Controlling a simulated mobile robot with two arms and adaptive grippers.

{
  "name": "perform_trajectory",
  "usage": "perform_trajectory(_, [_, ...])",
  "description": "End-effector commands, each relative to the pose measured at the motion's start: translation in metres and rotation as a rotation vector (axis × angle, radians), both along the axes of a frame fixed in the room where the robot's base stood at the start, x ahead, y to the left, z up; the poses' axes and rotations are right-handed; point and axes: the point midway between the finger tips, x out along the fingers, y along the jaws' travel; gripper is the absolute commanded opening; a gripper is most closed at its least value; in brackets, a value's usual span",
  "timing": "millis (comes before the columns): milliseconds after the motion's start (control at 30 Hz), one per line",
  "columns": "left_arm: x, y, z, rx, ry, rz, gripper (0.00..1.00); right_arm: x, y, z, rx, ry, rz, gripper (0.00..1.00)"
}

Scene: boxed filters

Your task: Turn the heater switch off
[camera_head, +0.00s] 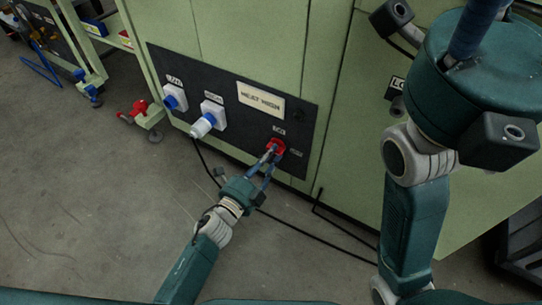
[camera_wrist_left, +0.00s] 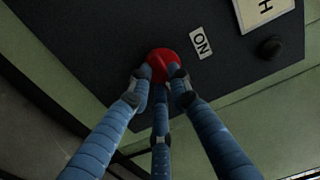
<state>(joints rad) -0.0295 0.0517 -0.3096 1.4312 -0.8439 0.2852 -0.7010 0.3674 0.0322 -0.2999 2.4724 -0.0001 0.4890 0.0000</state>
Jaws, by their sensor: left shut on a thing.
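The heater switch is a red round knob (camera_head: 279,144) low on the right part of a dark panel (camera_head: 228,122). My left gripper (camera_head: 270,152) reaches up to it from below, its blue fingers closed on the knob. In the left wrist view the fingertips (camera_wrist_left: 160,78) touch both sides of the red knob (camera_wrist_left: 160,58), and a third finger lies below. An "ON" label (camera_wrist_left: 201,46) is beside the knob. The fingers hide part of the knob. My right gripper (camera_head: 470,85) is large and close at the upper right; its fingertips are out of frame.
Two blue-and-white plug sockets (camera_head: 174,97) (camera_head: 208,118) are left of the switch. A white sign (camera_head: 261,100) is on the panel, and a dark round knob (camera_wrist_left: 270,47) shows in the wrist view. A black cable (camera_head: 315,238) runs along the floor. The floor at left is largely clear.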

Motion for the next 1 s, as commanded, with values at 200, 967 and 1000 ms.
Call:
perform_trajectory(200, [-0.0008, -0.0008, -0.0008, 0.019, -0.010, -0.002, 0.00, -0.0009, 0.0002, 0.0009, 0.000, -0.005, 0.001, 0.46])
perform_trajectory(967, [-0.0021, 0.0008, -0.0008, 0.019, -0.010, -0.001, 0.38, 0.0041, -0.0001, -0.0005, 0.003, 0.009, 0.001, 0.46])
perform_trajectory(1000, [-0.0043, 0.0023, -0.0012, 0.019, -0.009, 0.000, 0.38, 0.0038, -0.0001, -0.0004, 0.003, 0.008, 0.000, 0.46])
